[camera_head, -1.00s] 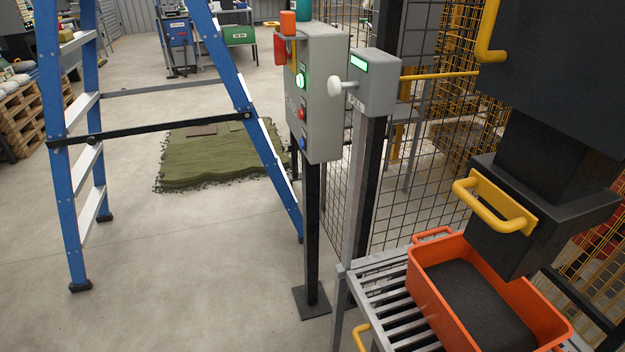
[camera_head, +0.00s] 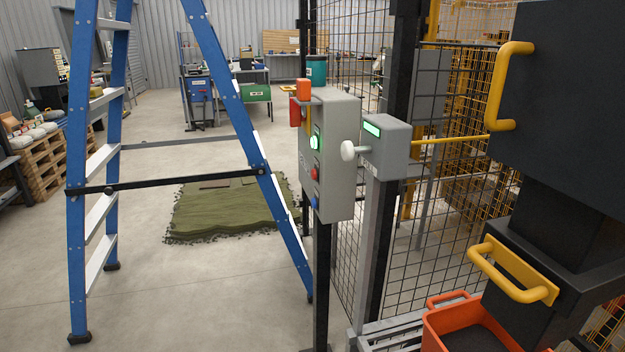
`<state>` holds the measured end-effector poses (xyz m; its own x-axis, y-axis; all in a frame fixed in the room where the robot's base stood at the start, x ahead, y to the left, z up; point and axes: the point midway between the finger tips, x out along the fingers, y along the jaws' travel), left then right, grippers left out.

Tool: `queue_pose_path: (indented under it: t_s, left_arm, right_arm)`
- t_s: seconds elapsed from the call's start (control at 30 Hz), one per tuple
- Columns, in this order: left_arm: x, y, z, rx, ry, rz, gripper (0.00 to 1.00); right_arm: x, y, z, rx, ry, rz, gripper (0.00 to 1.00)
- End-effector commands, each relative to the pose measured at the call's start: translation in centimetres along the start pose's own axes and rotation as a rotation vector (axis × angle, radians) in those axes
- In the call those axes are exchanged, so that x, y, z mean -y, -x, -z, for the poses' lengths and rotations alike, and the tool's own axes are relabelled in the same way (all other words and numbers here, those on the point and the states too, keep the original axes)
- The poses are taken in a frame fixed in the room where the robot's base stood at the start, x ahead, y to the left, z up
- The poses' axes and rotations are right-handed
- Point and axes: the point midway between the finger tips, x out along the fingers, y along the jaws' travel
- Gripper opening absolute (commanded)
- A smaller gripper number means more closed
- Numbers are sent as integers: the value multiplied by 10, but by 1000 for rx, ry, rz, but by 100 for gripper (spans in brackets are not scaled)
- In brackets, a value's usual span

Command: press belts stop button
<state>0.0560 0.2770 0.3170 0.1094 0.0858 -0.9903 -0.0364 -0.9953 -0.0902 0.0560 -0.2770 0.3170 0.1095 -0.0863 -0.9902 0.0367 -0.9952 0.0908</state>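A grey control box (camera_head: 333,158) stands on a black post in the middle of the head view, seen at an angle. Its narrow face carries a lit green button (camera_head: 315,142), a red button (camera_head: 315,173) below it and a blue button (camera_head: 315,201) lowest. The labels on it are too small to read. Beside it, a second grey box (camera_head: 386,147) has a lit green display (camera_head: 372,129) and a white knob (camera_head: 349,151). Neither of my grippers is in view.
A blue stepladder (camera_head: 80,190) stands on the left, one leg close to the box's post. A mesh fence (camera_head: 440,190) runs behind the boxes. At right are a dark machine with yellow handles (camera_head: 512,270) and an orange crate (camera_head: 450,325).

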Motion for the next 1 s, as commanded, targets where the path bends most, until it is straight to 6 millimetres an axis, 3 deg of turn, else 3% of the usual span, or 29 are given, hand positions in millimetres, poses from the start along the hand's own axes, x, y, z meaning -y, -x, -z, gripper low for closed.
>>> queue_pose_path:
  t_s: [0.43, 0.7, 1.0]
  left_arm:
    - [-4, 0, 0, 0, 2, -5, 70]
    - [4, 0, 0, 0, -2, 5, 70]
    - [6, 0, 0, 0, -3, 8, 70]
  right_arm:
    - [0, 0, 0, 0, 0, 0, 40]
    - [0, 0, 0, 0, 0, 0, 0]
    - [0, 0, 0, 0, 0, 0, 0]
